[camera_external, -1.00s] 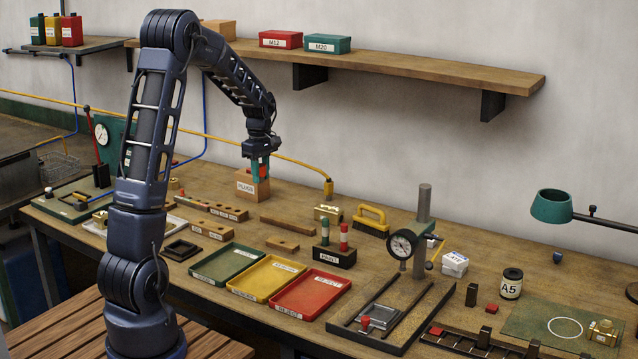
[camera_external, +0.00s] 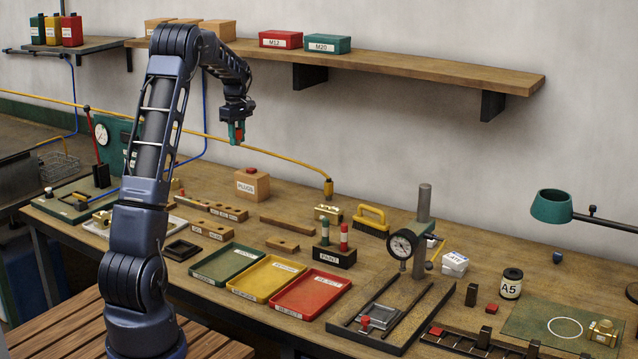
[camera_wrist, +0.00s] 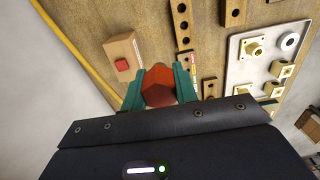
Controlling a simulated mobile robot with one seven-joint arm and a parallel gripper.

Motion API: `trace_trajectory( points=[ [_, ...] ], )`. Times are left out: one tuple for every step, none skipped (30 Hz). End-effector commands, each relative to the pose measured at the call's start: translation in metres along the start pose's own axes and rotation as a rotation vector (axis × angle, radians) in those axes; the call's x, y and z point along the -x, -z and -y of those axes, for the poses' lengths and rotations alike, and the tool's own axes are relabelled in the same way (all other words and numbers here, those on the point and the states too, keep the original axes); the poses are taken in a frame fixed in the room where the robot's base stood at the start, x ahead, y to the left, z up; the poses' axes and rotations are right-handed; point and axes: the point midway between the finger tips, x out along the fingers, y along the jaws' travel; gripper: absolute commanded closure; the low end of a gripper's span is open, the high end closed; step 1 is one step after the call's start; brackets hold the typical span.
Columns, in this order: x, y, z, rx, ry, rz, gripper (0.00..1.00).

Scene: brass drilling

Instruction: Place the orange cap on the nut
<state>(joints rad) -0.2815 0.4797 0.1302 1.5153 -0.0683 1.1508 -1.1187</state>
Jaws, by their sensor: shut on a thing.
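My gripper (camera_external: 237,138) is raised high above the bench, over its back left part. Its green fingers show in the wrist view (camera_wrist: 160,90), shut on an orange-red cap (camera_wrist: 158,82) with flat facets. The cap shows as a small red spot between the fingers in the external view. Brass fittings stand on a pale tray in the wrist view; one has a square base and a round neck (camera_wrist: 254,48). I cannot tell which of them is the nut. In the external view my arm partly hides that tray (camera_external: 92,228).
The wooden PLUGS box (camera_external: 252,183) stands below my gripper; a red plug sits in it in the wrist view (camera_wrist: 122,64). Drilled wooden blocks (camera_external: 215,210) lie nearby. A shelf (camera_external: 400,68) and a yellow hose (camera_external: 285,157) run along the wall.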

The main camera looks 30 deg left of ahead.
Motion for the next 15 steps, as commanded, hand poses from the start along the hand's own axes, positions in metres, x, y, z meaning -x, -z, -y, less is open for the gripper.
trace_trajectory(
  points=[
    [0.001,0.025,-0.006,0.010,-0.001,-0.002,0.94],
    [0.002,0.037,-0.010,0.011,0.000,-0.001,0.94],
    [0.003,0.054,-0.014,0.015,-0.001,-0.002,0.94],
    [0.004,0.067,-0.016,0.016,0.000,-0.002,0.94],
    [0.005,0.081,-0.018,0.018,-0.001,-0.002,0.94],
    [0.006,0.098,-0.021,0.021,-0.001,-0.002,0.94],
    [0.007,0.111,-0.022,0.022,-0.001,-0.001,0.94],
    [0.008,0.124,-0.024,0.024,-0.002,-0.002,0.94],
    [0.008,0.142,-0.024,0.026,-0.001,-0.001,0.94],
    [0.009,0.154,-0.025,0.027,-0.002,-0.002,0.94],
    [0.009,0.167,-0.025,0.029,-0.001,-0.002,0.94],
    [0.010,0.184,-0.024,0.029,-0.001,-0.002,0.94],
    [0.009,0.197,-0.024,0.031,-0.001,-0.003,0.94],
    [0.010,0.210,-0.022,0.031,-0.001,-0.002,0.94],
    [0.010,0.226,-0.021,0.032,-0.001,-0.003,0.94]
  ],
)
